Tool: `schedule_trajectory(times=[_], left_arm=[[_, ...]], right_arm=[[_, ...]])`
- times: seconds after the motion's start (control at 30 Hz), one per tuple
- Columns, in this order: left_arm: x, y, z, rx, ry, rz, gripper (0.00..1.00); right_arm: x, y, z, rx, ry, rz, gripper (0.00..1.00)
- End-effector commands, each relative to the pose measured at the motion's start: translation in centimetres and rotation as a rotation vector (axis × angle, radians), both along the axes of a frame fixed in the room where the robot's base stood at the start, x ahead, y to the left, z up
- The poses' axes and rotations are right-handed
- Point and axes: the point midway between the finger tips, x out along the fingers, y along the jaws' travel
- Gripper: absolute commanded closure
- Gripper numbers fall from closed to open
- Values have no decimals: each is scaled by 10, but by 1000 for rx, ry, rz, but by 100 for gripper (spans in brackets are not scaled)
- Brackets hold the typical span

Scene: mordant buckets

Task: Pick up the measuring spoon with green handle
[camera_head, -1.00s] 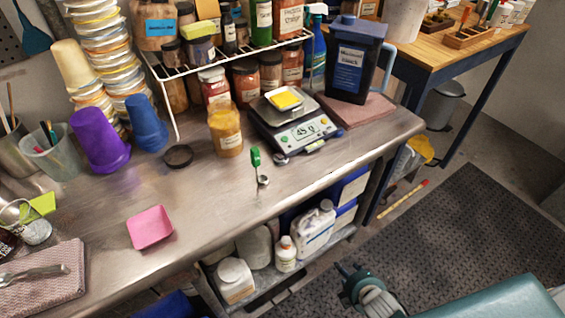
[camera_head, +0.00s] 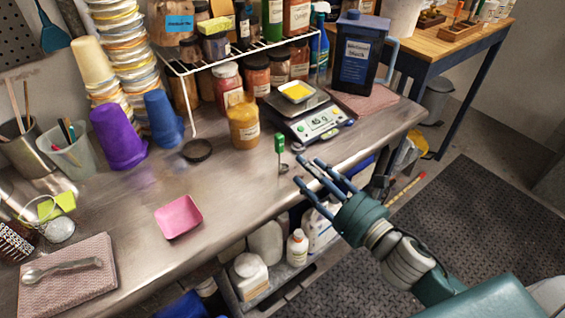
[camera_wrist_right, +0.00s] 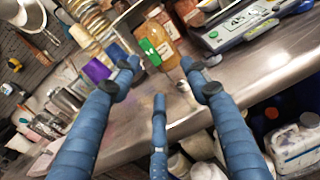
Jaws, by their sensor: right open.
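The measuring spoon with a green handle (camera_head: 279,144) lies on the steel counter in front of the scale, its small metal bowl toward the counter's front edge. Its green handle (camera_wrist_right: 148,46) also shows in the right wrist view, beyond the fingertips. My right gripper (camera_head: 308,180) is open and empty, its blue fingers spread and pointing toward the counter near the spoon's bowl. It is apart from the spoon. In the right wrist view the open fingers (camera_wrist_right: 160,74) frame the area just before the spoon. My left gripper is not in view.
A yellow jar (camera_head: 243,124) stands left of the spoon, with a dark lid (camera_head: 197,150) beside it. The digital scale (camera_head: 318,122) is close behind on the right. A pink tray (camera_head: 178,217) lies at the front left. The counter between tray and spoon is clear.

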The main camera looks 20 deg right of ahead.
Motion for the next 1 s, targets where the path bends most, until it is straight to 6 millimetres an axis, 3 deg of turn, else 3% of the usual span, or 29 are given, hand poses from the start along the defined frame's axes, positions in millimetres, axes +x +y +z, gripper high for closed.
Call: schedule_trajectory(times=[0.17, 0.4, 1.0], left_arm=[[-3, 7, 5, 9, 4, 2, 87], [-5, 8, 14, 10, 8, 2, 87], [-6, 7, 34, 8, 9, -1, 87]], right_arm=[[12, 11, 8, -90, -56, 42, 54], [45, 23, 8, -86, -53, 40, 54], [98, 49, 6, -86, -50, 40, 54]])
